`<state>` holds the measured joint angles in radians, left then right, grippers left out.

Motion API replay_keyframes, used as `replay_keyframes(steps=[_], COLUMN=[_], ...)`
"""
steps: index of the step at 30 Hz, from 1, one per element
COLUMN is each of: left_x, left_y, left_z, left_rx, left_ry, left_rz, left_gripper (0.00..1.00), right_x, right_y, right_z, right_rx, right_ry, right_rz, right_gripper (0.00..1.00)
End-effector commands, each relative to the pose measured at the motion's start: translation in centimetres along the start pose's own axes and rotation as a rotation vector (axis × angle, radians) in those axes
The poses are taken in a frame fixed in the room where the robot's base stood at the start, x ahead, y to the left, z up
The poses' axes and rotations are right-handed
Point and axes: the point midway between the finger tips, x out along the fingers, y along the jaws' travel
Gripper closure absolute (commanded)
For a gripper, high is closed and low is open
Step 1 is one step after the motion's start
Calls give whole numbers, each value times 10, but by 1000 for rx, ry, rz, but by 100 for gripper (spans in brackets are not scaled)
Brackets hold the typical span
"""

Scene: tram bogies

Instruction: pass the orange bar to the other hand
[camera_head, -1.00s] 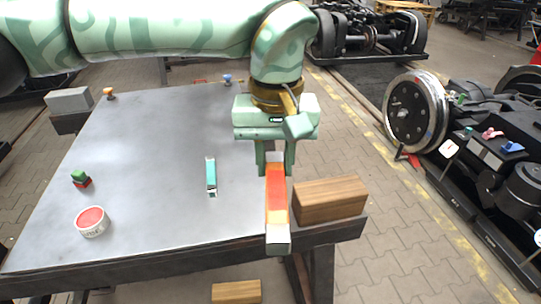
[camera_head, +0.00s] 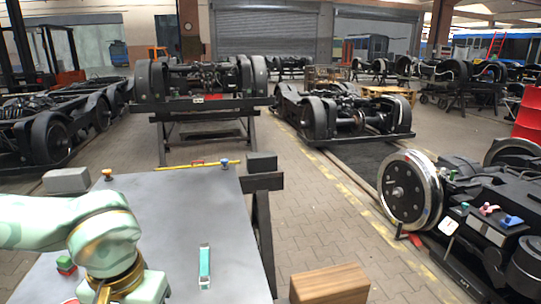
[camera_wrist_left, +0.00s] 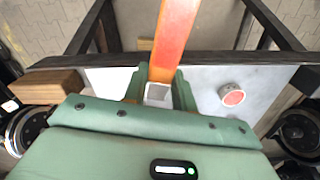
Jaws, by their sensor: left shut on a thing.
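The orange bar (camera_wrist_left: 176,35) shows in the left wrist view, running up from between the green fingers out of the top of the picture. Its pale grey end (camera_wrist_left: 158,92) lies close to the gripper body. My left gripper (camera_wrist_left: 158,78) is shut on the bar. In the head view only my left wrist and gripper body show at the lower left; the fingers and the bar are out of that frame. My right gripper is in neither view.
The grey table (camera_head: 165,215) holds a teal bar (camera_head: 205,262), a small red and green block (camera_head: 66,265) and a round red-topped tub (camera_wrist_left: 232,96). A wooden block (camera_head: 330,284) is at the table's right. Bogies stand behind and to the right.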

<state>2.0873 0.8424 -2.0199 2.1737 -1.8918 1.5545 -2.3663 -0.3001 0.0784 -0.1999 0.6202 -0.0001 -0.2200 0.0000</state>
Motion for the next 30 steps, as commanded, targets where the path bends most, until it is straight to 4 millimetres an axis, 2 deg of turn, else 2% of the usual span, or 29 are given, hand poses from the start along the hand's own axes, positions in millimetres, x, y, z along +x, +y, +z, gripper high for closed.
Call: replay_keyframes(steps=[8, 13, 17, 24, 30], left_x=[0, 7, 25, 69, 97], left_y=[-5, 6, 31, 94, 135], left_z=[-1, -8, -22, -60, -85], left_rx=[-22, -43, -97, -244, -345], left_ry=[1, -1, -4, -2, 0], left_rz=[0, -2, -2, -1, 0], left_gripper=[100, 100, 100, 100, 100], right_x=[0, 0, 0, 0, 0], right_y=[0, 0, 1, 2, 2], right_z=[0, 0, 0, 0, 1], right_rx=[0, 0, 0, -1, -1], right_ry=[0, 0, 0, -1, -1], right_rz=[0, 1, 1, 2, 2], right_gripper=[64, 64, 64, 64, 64])
